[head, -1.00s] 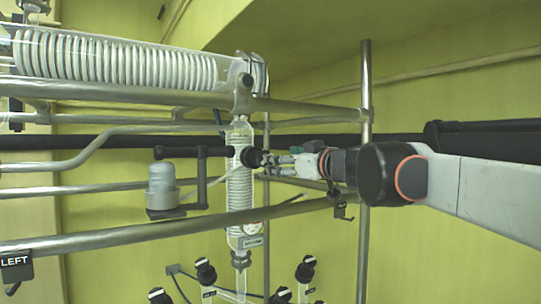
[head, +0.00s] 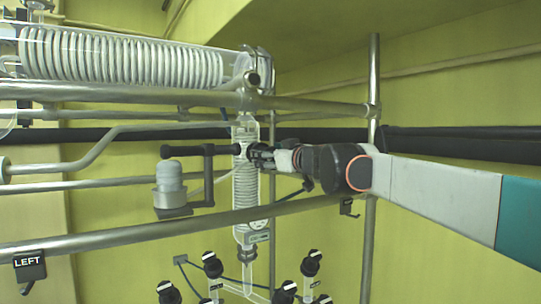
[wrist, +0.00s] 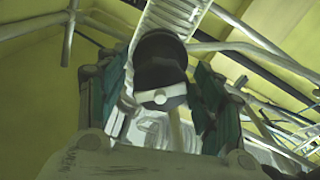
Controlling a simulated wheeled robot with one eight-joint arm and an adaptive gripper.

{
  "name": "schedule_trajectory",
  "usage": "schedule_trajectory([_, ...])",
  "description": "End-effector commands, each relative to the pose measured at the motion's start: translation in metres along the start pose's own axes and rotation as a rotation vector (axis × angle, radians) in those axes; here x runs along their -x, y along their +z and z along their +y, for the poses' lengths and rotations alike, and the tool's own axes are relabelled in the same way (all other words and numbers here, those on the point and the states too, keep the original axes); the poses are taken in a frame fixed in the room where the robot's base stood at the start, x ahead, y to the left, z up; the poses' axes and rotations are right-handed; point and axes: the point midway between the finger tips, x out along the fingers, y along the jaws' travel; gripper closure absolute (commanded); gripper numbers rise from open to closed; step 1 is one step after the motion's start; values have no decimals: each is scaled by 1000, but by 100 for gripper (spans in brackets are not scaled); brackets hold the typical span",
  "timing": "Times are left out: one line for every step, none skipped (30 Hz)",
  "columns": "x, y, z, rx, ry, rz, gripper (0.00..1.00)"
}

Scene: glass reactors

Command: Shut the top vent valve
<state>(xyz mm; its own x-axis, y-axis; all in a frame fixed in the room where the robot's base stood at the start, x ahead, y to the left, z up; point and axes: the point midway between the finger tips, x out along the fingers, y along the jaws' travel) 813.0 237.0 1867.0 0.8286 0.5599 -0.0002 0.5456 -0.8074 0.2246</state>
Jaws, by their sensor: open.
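A black valve knob (wrist: 160,62) with a white bar across its face is in the wrist view, between the two teal-padded fingers of my gripper (wrist: 158,92). The fingers are open, one on each side of the knob, and I cannot tell whether either touches it. In the head view my gripper (head: 262,155) reaches in from the right to the upright glass coil condenser (head: 244,185), at its upper part. The knob is mostly hidden there behind the fingers.
A horizontal glass coil condenser (head: 120,58) runs above. A small motor-like unit (head: 170,180) on a black bracket is at left. Several black-and-white knobs (head: 311,264) stand below.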

Motion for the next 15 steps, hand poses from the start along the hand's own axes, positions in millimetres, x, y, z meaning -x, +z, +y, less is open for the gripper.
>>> schedule_trajectory([0, 0, 0, 0, 0, 0, 39])
schedule_trajectory([0, 0, 0, 0, 0, 0, 46])
schedule_trajectory([0, 0, 0, 0, 0, 0, 55])
schedule_trajectory([0, 0, 0, 0, 0, 0, 62])
schedule_trajectory([0, 0, 0, 0, 0, 0, 68])
schedule_trajectory([0, 0, 0, 0, 0, 0, 77])
schedule_trajectory([0, 0, 0, 0, 0, 0, 84])
schedule_trajectory([0, 0, 0, 0, 0, 0, 84])
schedule_trajectory([0, 0, 0, 0, 0, 0, 84])
schedule_trajectory([0, 0, 0, 0, 0, 0, 84])
schedule_trajectory([0, 0, 0, 0, 0, 0, 84])
schedule_trajectory([0, 0, 0, -2, 0, 0, 84])
schedule_trajectory([0, 0, 0, -4, 0, 0, 84])
schedule_trajectory([0, 0, 0, -6, 0, 0, 84])
schedule_trajectory([0, 0, 0, -12, 0, 0, 84])
